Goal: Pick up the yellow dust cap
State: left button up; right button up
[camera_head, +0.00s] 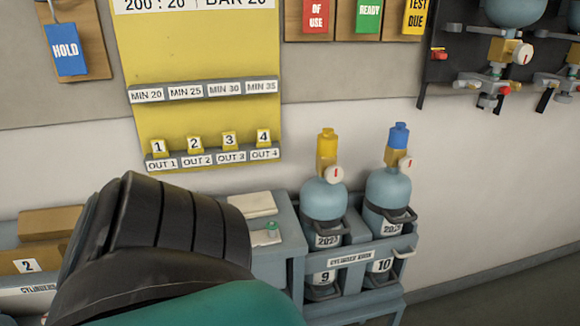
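The yellow dust cap (327,146) sits on top of the valve of the left grey-blue cylinder (322,199), which stands upright in a rack slot marked 9. A round white gauge with a red mark sits just below and right of the cap. The right cylinder (388,188), in the slot marked 10, carries a blue cap (398,136) over a yellowish part. A dark ribbed and teal link of my own arm fills the lower left foreground. Neither of my grippers is in view.
The grey-blue rack (350,259) holds both cylinders against the wall. A bench top with a pale pad (253,204) and a small green-topped item (272,229) adjoins it. A yellow tag board (200,50) hangs behind. Wall-mounted valves (493,80) are at upper right.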

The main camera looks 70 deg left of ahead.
aim_at(327, 146)
jog(key=u, duration=1.9)
